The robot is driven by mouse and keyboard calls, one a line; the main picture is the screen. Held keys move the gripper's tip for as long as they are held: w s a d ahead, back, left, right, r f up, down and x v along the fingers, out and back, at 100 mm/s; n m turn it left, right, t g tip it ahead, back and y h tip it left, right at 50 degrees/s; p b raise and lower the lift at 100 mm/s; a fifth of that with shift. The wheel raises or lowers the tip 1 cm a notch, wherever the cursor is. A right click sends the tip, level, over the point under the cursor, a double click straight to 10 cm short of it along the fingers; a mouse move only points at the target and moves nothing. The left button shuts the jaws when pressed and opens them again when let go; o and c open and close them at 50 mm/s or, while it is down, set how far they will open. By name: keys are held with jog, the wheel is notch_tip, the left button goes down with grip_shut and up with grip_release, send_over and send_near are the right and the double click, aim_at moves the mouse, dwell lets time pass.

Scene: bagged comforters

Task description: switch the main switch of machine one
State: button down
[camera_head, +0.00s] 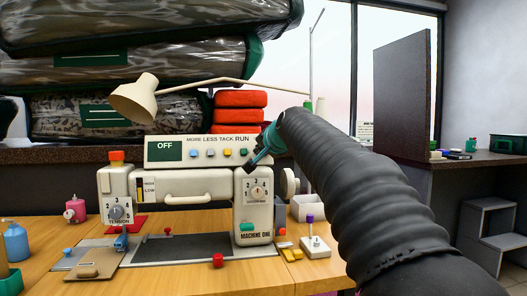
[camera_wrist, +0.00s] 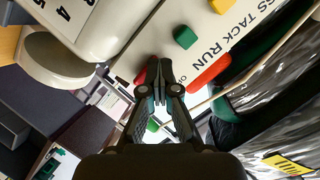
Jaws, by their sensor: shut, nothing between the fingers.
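Machine one (camera_head: 257,238) is a cream sewing machine on the wooden table, its name on the base of its right column. Its top panel (camera_head: 160,141) has a green display reading OFF, a row of coloured buttons and the words MORE LESS TACK RUN. My gripper (camera_head: 250,168) is shut and empty at the panel's right end. In the wrist view my gripper (camera_wrist: 161,80) points at the panel beside the RUN lettering. A small red part (camera_wrist: 151,70) shows by its fingertips, partly covered; I cannot tell if it is the main switch or if they touch.
A tension dial (camera_head: 117,211) and a second dial (camera_head: 258,192) face front. A desk lamp (camera_head: 137,98) arches over the machine. A small box with a purple-topped lever (camera_head: 315,247) sits right of the machine.

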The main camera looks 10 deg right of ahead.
jog(key=shift+f, duration=0.15)
jog(key=b+v, duration=0.1)
jog(key=v, duration=0.3)
jog(key=shift+s+d, duration=0.15)
jog(key=shift+s, duration=0.2)
jog(key=shift+s+r, duration=0.1)
jog(key=shift+r, duration=0.1)
